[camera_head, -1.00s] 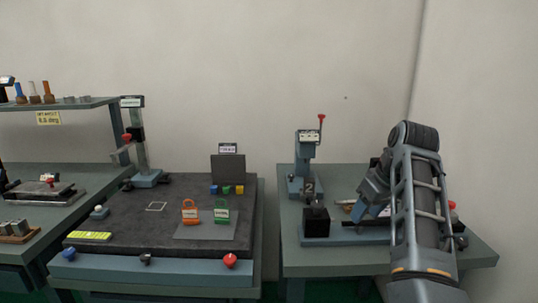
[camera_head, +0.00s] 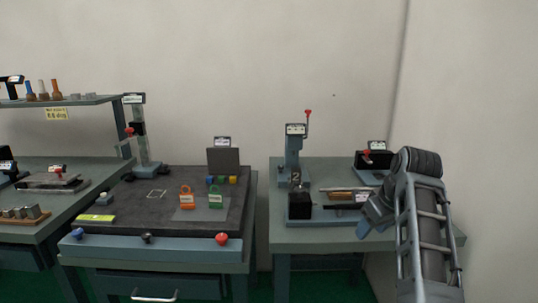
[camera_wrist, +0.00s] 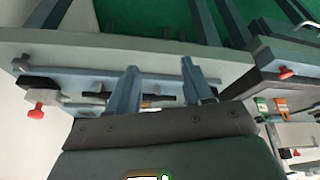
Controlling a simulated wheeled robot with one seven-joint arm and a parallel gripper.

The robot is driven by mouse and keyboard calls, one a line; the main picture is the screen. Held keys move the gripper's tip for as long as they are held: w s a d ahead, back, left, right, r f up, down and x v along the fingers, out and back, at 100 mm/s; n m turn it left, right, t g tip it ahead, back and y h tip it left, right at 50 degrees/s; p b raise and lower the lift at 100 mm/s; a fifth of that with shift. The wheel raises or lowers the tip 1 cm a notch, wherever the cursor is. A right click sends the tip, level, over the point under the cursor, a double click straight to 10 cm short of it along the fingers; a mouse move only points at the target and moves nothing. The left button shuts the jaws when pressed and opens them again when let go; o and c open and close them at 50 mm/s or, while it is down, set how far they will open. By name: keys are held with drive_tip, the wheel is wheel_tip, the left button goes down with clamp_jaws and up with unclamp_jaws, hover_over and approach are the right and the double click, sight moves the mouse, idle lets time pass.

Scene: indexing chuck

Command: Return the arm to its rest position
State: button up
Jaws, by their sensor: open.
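My arm stands at the right of the head view, and my gripper (camera_head: 368,222) is at the right front of the right-hand table (camera_head: 345,238). In the wrist view, the two blue-grey fingers of my gripper (camera_wrist: 160,82) are spread apart with nothing held between them. Behind them lies the table's fixture with dark and brass-coloured rods. My gripper appears apart from the fixture, though the exact gap is hard to tell. In the head view my wrist and fingers cover part of the table's right side.
The right table bears a red-knobbed lever press (camera_head: 293,155), a black block (camera_head: 299,205), rods (camera_head: 345,195) and a black device with a red handle (camera_head: 373,158). Left stands a dark-topped table with orange (camera_head: 187,201) and green padlock-like pieces (camera_head: 215,200). A gap separates the tables.

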drive_tip(key=s+d+f+t+h, duration=0.1)
drive_tip(key=s+d+f, duration=0.3)
drive_tip(key=f, duration=0.5)
drive_tip(key=s+d+f+t+h, duration=0.1)
drive_tip(key=s+f, duration=0.3)
drive_tip(key=s, duration=0.4)
drive_tip(key=s+f+m+t, duration=0.1)
drive_tip(key=s+f+t, duration=0.1)
drive_tip(key=s+f, duration=0.35)
drive_tip(key=s+d+f+t+h, duration=0.1)
drive_tip(key=s+f, duration=0.2)
drive_tip(key=s, duration=0.6)
drive_tip(key=s+a+r+t+y, duration=0.1)
drive_tip(key=s+a+r, duration=0.15)
drive_tip(key=s, duration=0.65)
drive_tip(key=s+a+r+t, duration=0.2)
drive_tip(key=s+r, duration=0.1)
drive_tip(key=s, duration=0.6)
drive_tip(key=s+a+r+m+t+y, duration=0.1)
drive_tip(key=s+a+r+m+t, duration=0.1)
drive_tip(key=s+r, duration=1)
drive_tip(key=a+r+m, duration=0.1)
drive_tip(key=a+r, duration=0.1)
drive_tip(key=shift+s+a, duration=0.15)
drive_tip(key=shift+a, duration=0.25)
drive_tip(key=shift+f, duration=0.2)
